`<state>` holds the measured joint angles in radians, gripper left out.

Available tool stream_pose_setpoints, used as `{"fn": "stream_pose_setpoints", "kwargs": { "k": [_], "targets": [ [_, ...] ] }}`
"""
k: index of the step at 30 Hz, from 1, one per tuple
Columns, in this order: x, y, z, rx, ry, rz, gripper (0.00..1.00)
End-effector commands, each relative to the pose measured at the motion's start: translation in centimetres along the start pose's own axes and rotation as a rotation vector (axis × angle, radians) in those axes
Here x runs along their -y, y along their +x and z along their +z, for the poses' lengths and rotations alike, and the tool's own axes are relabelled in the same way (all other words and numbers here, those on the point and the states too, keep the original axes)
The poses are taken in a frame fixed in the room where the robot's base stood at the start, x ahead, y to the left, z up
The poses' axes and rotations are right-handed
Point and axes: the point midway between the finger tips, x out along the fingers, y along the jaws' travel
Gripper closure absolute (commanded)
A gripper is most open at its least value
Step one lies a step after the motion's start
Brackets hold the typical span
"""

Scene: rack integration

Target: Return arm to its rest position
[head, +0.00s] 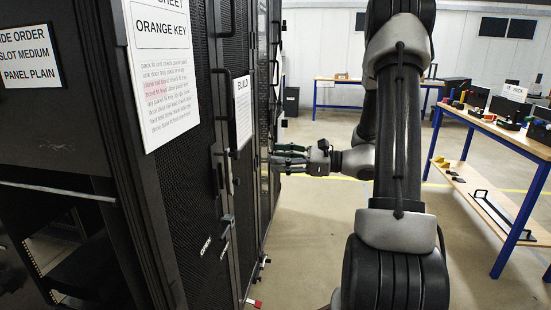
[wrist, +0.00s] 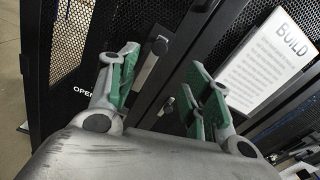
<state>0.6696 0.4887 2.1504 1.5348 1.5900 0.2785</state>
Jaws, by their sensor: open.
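My arm stands upright in the middle of the head view, bent so that my gripper (head: 290,158) points left at the black mesh rack doors. In the wrist view my gripper (wrist: 160,88) is open, with its green-padded fingers spread apart and nothing between them. A door handle (wrist: 152,68) shows beyond the gap between the fingers. I cannot tell whether a fingertip touches the door. The rack door (head: 185,200) with its dark handles stands to the left of my arm.
A white BUILD sheet (head: 243,110) and an ORANGE KEY sheet (head: 162,65) hang on the rack. A workbench (head: 500,135) with tools and boxes stands at right. Another table (head: 340,82) stands at the back.

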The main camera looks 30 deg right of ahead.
Motion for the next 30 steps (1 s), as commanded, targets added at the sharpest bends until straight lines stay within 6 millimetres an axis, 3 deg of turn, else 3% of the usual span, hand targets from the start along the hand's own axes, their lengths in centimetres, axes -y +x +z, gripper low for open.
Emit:
{"fn": "stream_pose_setpoints", "kwargs": {
  "k": [11, 14, 17, 21, 24, 30],
  "targets": [
    [0.0, 0.1, 0.0, -0.001, -0.006, 0.000, 0.51],
    [-0.6, -0.2, -1.2, -0.051, -0.036, 0.025, 0.51],
    [-3.1, -1.2, -3.2, -0.129, -0.054, 0.113, 0.51],
    [-8.5, -4.2, -5.1, -0.273, -0.135, 0.321, 0.51],
    [-12.3, -6.7, -5.0, -0.383, -0.265, 0.519, 0.51],
    [-16.6, -12.2, -3.3, -0.569, -0.610, 0.907, 0.51]
  ]
}}
